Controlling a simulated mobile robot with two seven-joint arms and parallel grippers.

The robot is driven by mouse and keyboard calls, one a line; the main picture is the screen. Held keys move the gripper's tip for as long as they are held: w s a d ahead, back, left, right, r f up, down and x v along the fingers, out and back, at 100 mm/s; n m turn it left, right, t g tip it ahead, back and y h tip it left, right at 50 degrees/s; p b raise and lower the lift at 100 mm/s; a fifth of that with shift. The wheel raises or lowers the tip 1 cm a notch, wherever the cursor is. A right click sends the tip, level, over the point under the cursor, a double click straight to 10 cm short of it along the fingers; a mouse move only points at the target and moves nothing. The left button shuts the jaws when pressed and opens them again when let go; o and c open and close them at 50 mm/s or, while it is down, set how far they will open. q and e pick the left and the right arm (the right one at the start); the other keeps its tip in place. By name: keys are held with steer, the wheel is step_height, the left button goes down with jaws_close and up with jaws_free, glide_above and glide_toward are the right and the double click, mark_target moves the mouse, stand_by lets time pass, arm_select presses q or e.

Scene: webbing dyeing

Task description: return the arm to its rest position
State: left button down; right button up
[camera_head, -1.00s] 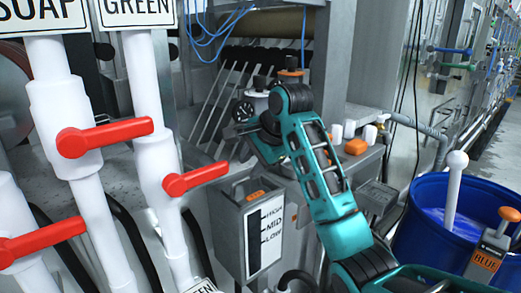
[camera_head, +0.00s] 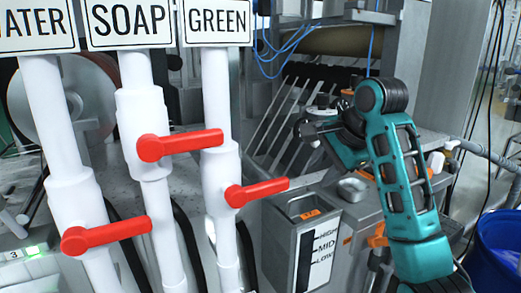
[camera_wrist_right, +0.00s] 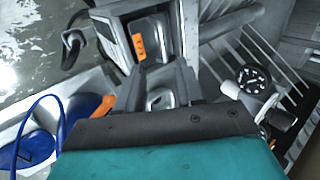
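My right arm (camera_head: 405,180), teal and black, rises from the lower right in the head view and bends over at its elbow. A small metal cup (camera_wrist_right: 157,100) shows beyond that gap; nothing looks gripped. The cup also shows in the head view (camera_head: 352,188), just below the hand. My left gripper is in neither view.
White pipes with red handles (camera_head: 182,143) stand at left under signs. A HIGH/MID/LOW box (camera_head: 283,240) stands left of my right arm. A gauge (camera_wrist_right: 253,80) sits close to the hand. A blue barrel (camera_head: 495,255) stands at lower right.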

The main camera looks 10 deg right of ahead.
steer(key=s+f+n+g+h, duration=0.1)
steer(key=s+f+n, duration=0.3)
steer(key=s+f, duration=0.5)
steer(key=s+f+n+g, duration=0.1)
steer(key=s+f+n, duration=0.3)
steer(key=f, duration=0.9)
steer(key=s+f+n+h, duration=0.1)
steer(key=s+f+n, duration=0.3)
steer(key=s, duration=0.6)
steer(key=s+f+n, duration=0.3)
steer(key=s+n, duration=0.1)
steer(key=s, duration=0.6)
steer(key=w+a+f+t+y, duration=0.1)
steer(key=w+a+f+t, duration=0.1)
steer(key=w+f+t, duration=0.4)
step_height(320, 180, down, 3)
steer(key=shift+w+a+f+n+y, duration=0.1)
steer(key=shift+w+a+n+y, duration=0.25)
steer(key=shift+w, duration=0.35)
